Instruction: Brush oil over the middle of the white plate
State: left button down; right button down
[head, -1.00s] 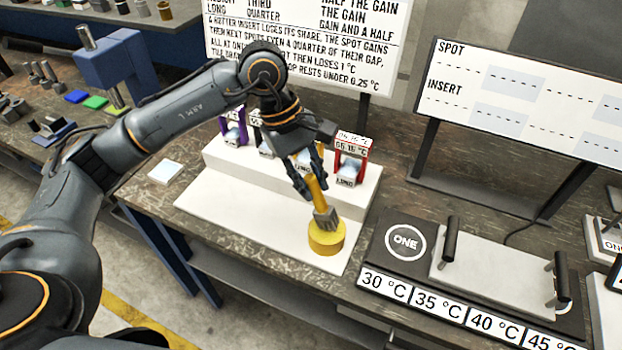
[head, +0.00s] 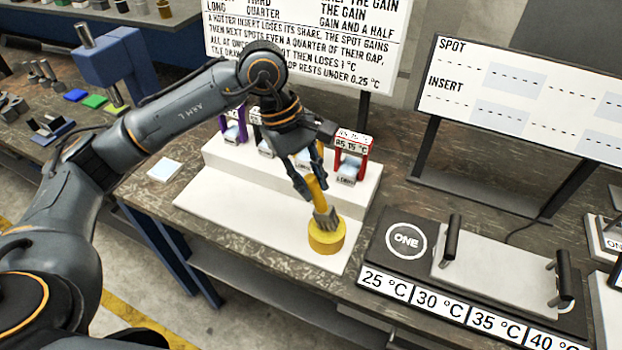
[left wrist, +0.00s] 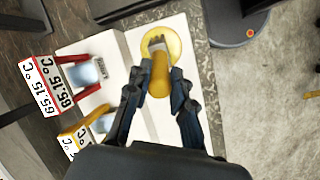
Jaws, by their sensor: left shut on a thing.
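My left gripper (head: 308,178) is shut on the yellow handle of a brush (head: 319,192) and holds it tilted, bristles down. The grey bristle end is at the top of a round yellow pot (head: 327,241); I cannot tell how deep it reaches. The left wrist view shows the brush (left wrist: 159,76) between the fingers (left wrist: 158,85), with its bristles over the pot (left wrist: 174,38). The pot stands on a large white board (head: 240,218). A small white square plate (head: 165,171) lies on the bench to the left. My right gripper is out of view.
A white step (head: 222,160) behind the pot carries several small coloured stands, including a red one (head: 351,155). A station marked ONE (head: 405,240), with a pale grey slab (head: 492,265) and black handles, stands at right. Signboards rise behind.

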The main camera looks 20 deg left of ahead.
pick_arm(q)
jog(key=shift+s+f+b, duration=0.1)
jog(key=shift+f+b, duration=0.05)
jog(key=shift+b, duration=0.25)
dwell(1.4)
notch_tip(320, 180, up, 2)
jog(key=shift+p, duration=0.45)
jog(key=shift+r+p, duration=1.05)
jog(key=shift+r, duration=1.6)
jog(key=shift+f, duration=0.1)
